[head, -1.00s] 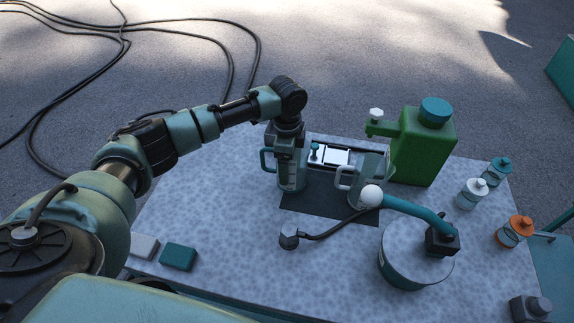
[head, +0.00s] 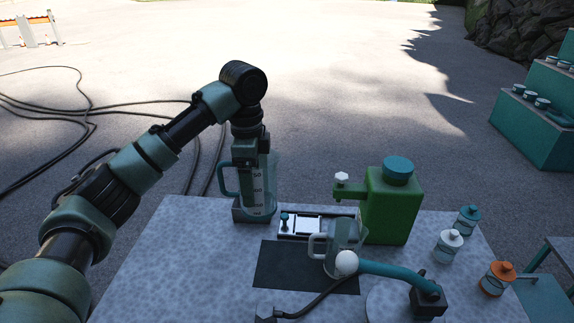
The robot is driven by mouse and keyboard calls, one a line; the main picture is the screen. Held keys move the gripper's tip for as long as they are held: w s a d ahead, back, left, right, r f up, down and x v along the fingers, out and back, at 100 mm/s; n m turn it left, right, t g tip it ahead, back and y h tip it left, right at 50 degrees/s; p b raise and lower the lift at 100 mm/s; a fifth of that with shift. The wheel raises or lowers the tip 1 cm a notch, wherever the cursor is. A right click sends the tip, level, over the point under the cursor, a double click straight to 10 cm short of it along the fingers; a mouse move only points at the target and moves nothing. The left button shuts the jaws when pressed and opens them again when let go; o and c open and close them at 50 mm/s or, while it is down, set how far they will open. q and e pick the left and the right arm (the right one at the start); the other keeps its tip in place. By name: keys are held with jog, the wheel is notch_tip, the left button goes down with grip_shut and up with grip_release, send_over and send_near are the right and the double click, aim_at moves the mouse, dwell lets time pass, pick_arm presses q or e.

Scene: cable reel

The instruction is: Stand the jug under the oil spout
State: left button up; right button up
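A clear jug (head: 259,190) with dark level marks and a teal handle on its left is upright at the table's far left edge. My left gripper (head: 251,155) points down from above and is shut on its upper part. Whether its grey bottom touches the table is hard to tell. The jug is left of the oil spout (head: 342,191), which juts left from a green oil can (head: 390,210) with a teal cap and carries a white knob. The space beneath the spout tip holds no jug. My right gripper is out of view.
A small panel with a white plate (head: 307,224) lies between jug and can. A second clear jug (head: 346,236) with a pale handle stands in front. A dark mat (head: 284,268), a teal arm with a white ball (head: 395,271) and several small lidded jars (head: 448,246) are nearby.

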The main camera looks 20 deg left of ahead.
pick_arm(q)
jog(key=s+d+f+n, duration=0.4)
jog(key=s+n, duration=0.3)
jog(key=s, duration=0.3)
jog(key=s+d+f+n, duration=0.4)
jog(key=s+n, duration=0.3)
jog(key=s, duration=0.2)
jog(key=shift+s+d+f+n, duration=0.15)
jog(key=shift+s+d+n, duration=0.15)
jog(key=shift+s, duration=0.05)
